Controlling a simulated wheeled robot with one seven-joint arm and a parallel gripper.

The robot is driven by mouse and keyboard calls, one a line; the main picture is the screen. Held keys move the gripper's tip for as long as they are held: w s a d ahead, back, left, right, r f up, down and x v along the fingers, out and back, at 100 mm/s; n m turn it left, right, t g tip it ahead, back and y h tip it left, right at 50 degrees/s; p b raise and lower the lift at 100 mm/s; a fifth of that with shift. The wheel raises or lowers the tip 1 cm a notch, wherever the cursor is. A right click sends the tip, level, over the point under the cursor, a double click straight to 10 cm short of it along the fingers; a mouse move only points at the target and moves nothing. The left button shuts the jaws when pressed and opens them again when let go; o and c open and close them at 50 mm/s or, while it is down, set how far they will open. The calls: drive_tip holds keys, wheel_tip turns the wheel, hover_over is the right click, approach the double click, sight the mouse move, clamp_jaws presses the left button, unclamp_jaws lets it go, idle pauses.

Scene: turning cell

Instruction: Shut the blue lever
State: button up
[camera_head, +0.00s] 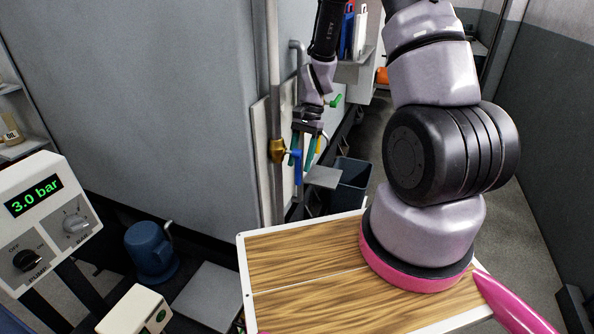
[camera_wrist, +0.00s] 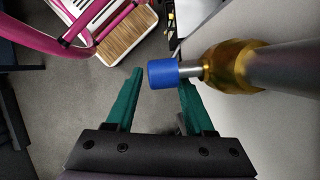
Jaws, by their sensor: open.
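The blue lever (camera_head: 297,161) hangs down from a brass valve (camera_head: 277,151) on a vertical grey pipe in the head view. In the wrist view the lever's blue grip (camera_wrist: 163,74) is seen nearly end-on, with the brass valve (camera_wrist: 238,66) to its right. My gripper (camera_head: 308,167) is open close beside the lever, its teal fingers pointing down. In the wrist view the blue grip appears between the fingertips of my gripper (camera_wrist: 160,80), nearer the right finger, whose tip is partly hidden. Contact cannot be told.
A grey panel (camera_head: 150,80) stands left of the pipe (camera_head: 274,90). A green handle (camera_head: 335,101) sits behind my gripper. A small grey shelf (camera_head: 322,177) and a dark bin (camera_head: 350,182) are beyond and below it. A pump-control box (camera_head: 48,222) reads 3.0 bar at left.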

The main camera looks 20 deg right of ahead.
sight(298, 170)
drive_tip(key=shift+x, duration=1.75)
clamp_jaws()
